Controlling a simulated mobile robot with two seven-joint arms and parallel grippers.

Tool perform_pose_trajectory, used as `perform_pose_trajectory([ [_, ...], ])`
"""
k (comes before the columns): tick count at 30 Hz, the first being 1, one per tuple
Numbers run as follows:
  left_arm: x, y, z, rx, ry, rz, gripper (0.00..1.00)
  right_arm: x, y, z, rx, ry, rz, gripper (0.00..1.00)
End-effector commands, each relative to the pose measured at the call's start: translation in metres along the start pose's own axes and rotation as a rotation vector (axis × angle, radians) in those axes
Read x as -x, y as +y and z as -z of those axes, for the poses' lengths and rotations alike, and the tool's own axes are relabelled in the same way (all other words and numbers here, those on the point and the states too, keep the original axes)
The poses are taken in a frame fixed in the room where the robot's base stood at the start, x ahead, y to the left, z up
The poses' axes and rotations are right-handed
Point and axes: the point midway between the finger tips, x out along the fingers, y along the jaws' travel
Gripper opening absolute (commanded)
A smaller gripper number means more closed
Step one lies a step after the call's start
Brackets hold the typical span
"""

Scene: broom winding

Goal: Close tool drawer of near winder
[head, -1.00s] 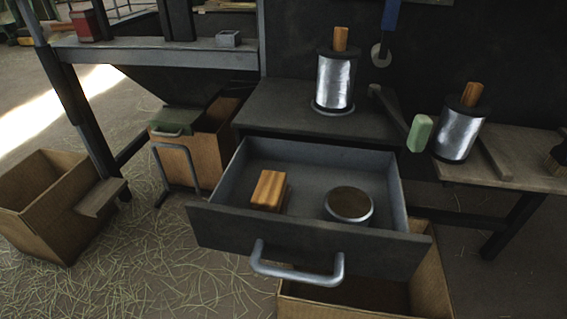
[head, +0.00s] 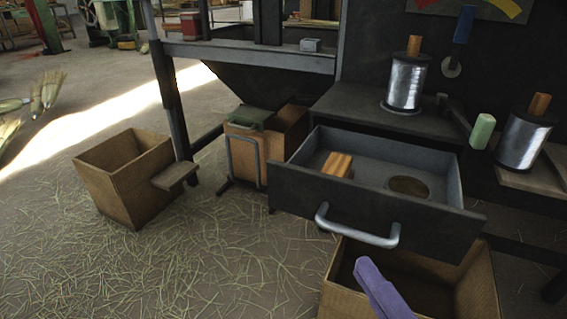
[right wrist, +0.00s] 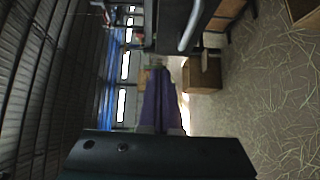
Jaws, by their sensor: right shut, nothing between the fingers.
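The tool drawer (head: 370,214) of the near winder is pulled open, with its dark front facing me and a grey bar handle (head: 355,229) across it. Inside lie a wooden block (head: 338,164) and a round tin (head: 409,186). My right gripper (head: 368,268), purple, is below the drawer front near the handle, in front of the cardboard box; it appears apart from the handle. In the right wrist view its purple fingers (right wrist: 159,80) are together and empty, and the handle (right wrist: 189,28) shows beyond them at the top. My left gripper is not in view.
A cardboard box (head: 340,296) stands under the drawer. Another open box (head: 103,181) stands at left on the straw-strewn floor. Wire spools (head: 407,82) (head: 522,140) stand on the bench above and right. A box with a green item (head: 250,118) sits left of the drawer.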

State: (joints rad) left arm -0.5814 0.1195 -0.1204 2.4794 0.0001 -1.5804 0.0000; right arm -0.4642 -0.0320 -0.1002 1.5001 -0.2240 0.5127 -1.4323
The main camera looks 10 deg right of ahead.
Motion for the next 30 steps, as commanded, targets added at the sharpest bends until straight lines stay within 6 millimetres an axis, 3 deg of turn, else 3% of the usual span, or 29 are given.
perform_pose_trajectory([
  [7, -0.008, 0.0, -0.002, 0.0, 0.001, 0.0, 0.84, -0.02, 0.001, 0.002, 0.022, 0.006, -0.026, 0.0],
  [19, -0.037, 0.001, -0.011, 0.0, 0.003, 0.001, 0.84, -0.103, 0.002, 0.003, 0.02, 0.006, -0.026, 0.0],
  [24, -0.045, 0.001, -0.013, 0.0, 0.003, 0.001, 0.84, -0.119, 0.003, -0.017, 0.022, 0.006, -0.022, 0.0],
  [30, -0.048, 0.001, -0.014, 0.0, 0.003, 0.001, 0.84, -0.127, 0.004, -0.025, 0.019, 0.005, -0.02, 0.0],
])
